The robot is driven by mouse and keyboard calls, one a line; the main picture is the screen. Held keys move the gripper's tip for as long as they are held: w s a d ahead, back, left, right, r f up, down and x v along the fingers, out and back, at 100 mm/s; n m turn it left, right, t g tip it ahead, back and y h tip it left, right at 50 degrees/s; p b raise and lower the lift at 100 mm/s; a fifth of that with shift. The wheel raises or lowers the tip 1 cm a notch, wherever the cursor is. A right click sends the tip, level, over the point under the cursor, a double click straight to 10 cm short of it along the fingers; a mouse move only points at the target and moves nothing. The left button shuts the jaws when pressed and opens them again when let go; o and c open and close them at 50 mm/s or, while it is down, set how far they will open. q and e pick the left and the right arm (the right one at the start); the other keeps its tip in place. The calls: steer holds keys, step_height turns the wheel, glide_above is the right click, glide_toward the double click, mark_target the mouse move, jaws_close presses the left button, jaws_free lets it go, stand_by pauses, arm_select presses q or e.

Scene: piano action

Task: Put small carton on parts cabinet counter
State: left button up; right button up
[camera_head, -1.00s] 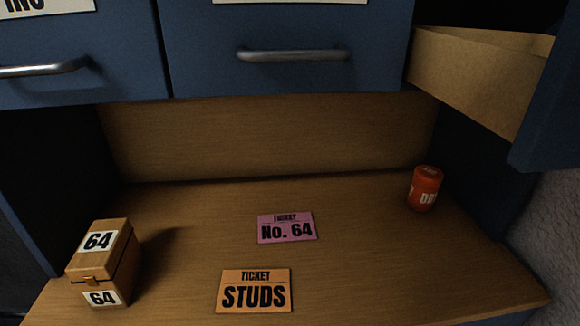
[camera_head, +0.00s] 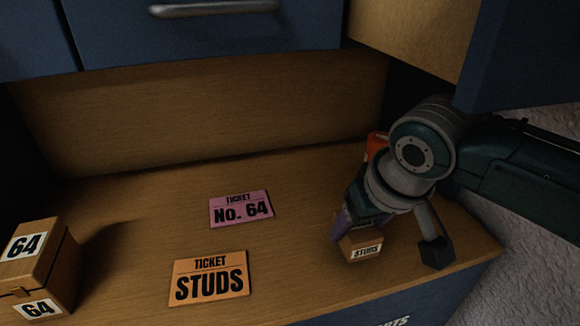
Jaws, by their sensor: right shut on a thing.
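A small brown carton (camera_head: 361,245) with a white label reading "STUDS" is at the right front of the wooden counter (camera_head: 130,220). My right gripper (camera_head: 352,229) reaches in from the right and is shut on the carton from above; the wrist hides much of the fingers and the carton's top. The carton is at or just above the counter; I cannot tell if it touches. My left gripper is not in view.
An orange STUDS ticket (camera_head: 209,277) and a pink No. 64 ticket (camera_head: 241,208) lie mid-counter. A wooden box labelled 64 (camera_head: 38,265) stands at left. An orange-red can (camera_head: 375,144) is mostly hidden behind my right wrist.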

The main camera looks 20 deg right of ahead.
steer(key=shift+w+d+f+b, duration=0.1)
steer(key=shift+w+f+b, duration=0.2)
steer(key=shift+w, duration=0.3)
steer(key=shift+w+f+b, duration=0.15)
steer(key=shift+w+f, duration=0.25)
steer(key=shift+w, duration=0.2)
steer(key=shift+f, duration=0.15)
steer(key=shift+f, duration=0.15)
steer(key=o, duration=1.4)
